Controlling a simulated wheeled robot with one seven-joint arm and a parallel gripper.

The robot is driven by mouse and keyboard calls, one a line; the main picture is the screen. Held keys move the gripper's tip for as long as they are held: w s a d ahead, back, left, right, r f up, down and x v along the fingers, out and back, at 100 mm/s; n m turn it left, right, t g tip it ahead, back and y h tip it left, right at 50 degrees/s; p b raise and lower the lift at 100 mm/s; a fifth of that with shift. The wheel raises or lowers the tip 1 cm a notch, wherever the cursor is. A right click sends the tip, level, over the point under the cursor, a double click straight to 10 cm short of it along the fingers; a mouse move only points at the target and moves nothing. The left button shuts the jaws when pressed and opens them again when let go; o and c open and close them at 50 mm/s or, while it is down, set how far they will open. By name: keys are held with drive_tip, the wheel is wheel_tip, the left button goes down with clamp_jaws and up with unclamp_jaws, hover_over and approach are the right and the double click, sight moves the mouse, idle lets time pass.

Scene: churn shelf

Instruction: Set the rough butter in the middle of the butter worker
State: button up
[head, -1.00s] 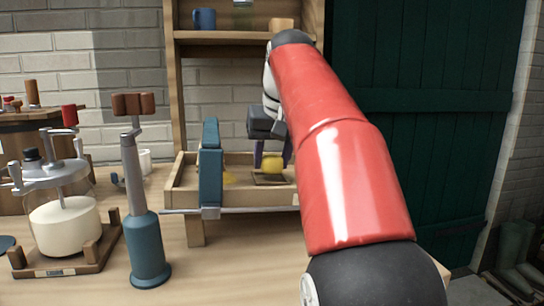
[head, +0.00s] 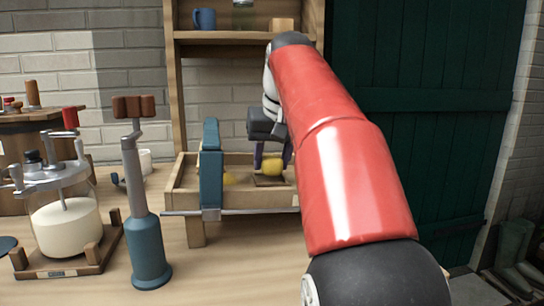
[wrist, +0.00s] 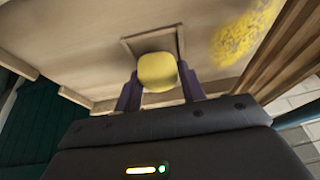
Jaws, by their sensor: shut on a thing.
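A smooth-looking yellow lump, taken as the rough butter (head: 272,167), is between the dark fingers of my gripper (head: 272,158). In the wrist view the butter (wrist: 157,70) sits between the two fingertips (wrist: 160,88), which are shut on it. The butter worker is the pale wooden tray (head: 245,198) with a blue upright part across it. The butter is over or on a dark-edged square (wrist: 137,44) on the tray floor. I cannot tell whether it touches the floor. A grainy yellow patch (wrist: 245,35) lies on the tray beside it.
The blue upright part (head: 210,165) stands left of my gripper. A ribbed wooden piece (wrist: 285,60) shows at right in the wrist view. A blue pump-like stand (head: 148,245) and a churn with a white vessel (head: 65,225) stand left. A shelf (head: 230,35) is above.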

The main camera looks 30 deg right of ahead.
drive_tip(key=shift+f+b, duration=0.5)
drive_tip(key=shift+f, duration=0.2)
idle(0.5)
drive_tip(key=shift+r, duration=0.1)
idle(0.5)
drive_tip(key=o, duration=1)
drive_tip(key=c, duration=0.4)
drive_tip(key=shift+p, duration=0.3)
drive_tip(key=shift+p+v, duration=0.8)
drive_tip(key=shift+v, duration=2.3)
